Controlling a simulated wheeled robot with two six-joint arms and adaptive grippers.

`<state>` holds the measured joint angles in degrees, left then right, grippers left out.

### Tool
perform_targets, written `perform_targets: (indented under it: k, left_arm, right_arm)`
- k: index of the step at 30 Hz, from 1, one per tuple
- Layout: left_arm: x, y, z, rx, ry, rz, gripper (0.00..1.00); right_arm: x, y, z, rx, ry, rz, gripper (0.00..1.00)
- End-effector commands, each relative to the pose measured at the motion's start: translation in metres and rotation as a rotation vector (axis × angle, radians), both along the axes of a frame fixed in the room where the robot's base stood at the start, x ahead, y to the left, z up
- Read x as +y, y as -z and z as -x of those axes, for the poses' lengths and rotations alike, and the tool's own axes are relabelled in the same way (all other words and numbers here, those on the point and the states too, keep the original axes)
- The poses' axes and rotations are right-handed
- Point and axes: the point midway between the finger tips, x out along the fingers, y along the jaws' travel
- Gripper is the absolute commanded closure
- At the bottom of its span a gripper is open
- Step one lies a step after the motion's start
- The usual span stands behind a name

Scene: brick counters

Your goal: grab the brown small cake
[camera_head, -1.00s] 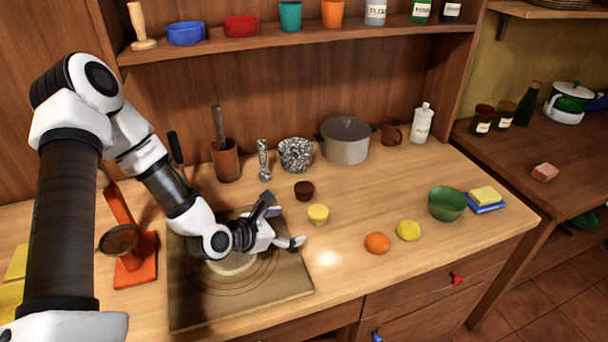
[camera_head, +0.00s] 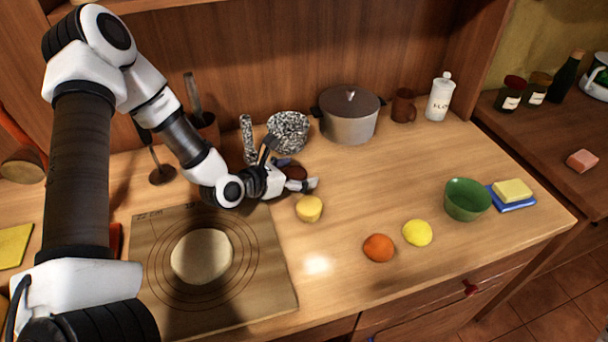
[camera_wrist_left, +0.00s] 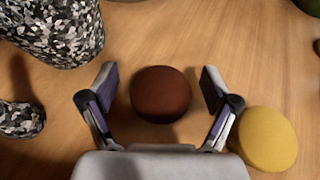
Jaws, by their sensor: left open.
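The small brown cake (camera_wrist_left: 161,93) stands on the wooden counter. In the left wrist view it lies between the two spread fingers of my left gripper (camera_wrist_left: 159,92), with a gap on each side. In the head view the brown cake (camera_head: 295,172) is partly hidden behind my left gripper (camera_head: 290,172). The left gripper is open and empty. My right gripper is not in view.
A yellow small cake (camera_head: 309,209) stands close by, just outside one finger. A speckled bowl (camera_head: 290,130) and a grey pot (camera_head: 349,117) stand behind. A board with dough (camera_head: 201,257) lies to the left.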

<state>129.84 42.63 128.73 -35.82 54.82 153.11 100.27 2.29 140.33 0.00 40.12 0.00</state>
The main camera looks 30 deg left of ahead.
Motion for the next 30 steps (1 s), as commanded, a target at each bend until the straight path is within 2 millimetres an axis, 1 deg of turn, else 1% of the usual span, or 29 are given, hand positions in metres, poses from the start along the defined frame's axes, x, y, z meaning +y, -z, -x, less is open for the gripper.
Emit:
perform_targets:
  k: [2,3,5,6,8,9,17,21,23,25,30]
  left_arm:
    - [0.0,-0.001,0.0,0.0,0.0,0.001,0.12]
    - [0.0,-0.001,0.0,0.0,0.0,0.001,0.19]
    - [0.0,-0.001,0.0,0.0,0.0,0.001,0.41]
    - [0.0,-0.001,0.0,0.0,0.0,0.001,0.55]
    - [0.0,-0.001,0.0,0.0,0.0,0.001,0.76]
    - [0.0,-0.001,0.0,0.001,0.0,0.001,0.77]
    - [0.0,0.0,0.001,0.004,0.001,0.0,0.78]
    - [0.0,-0.007,0.001,0.006,-0.001,0.001,0.78]
    - [0.0,-0.015,0.0,0.002,-0.002,0.002,0.78]
    - [0.0,-0.029,0.0,-0.002,-0.001,0.003,0.78]
    - [0.0,-0.074,-0.001,-0.005,-0.001,0.003,0.78]
  right_arm:
    - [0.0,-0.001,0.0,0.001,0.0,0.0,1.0]
    - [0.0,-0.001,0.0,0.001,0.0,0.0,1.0]
    - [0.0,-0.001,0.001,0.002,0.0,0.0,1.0]
    - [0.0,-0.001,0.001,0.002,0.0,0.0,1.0]
    - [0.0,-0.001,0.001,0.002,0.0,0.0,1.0]
    - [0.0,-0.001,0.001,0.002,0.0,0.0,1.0]
    - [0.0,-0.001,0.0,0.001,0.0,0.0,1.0]
    - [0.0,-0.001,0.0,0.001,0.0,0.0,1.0]
    - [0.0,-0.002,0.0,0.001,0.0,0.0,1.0]
    - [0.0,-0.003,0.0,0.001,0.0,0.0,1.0]
    - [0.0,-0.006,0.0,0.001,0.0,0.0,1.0]
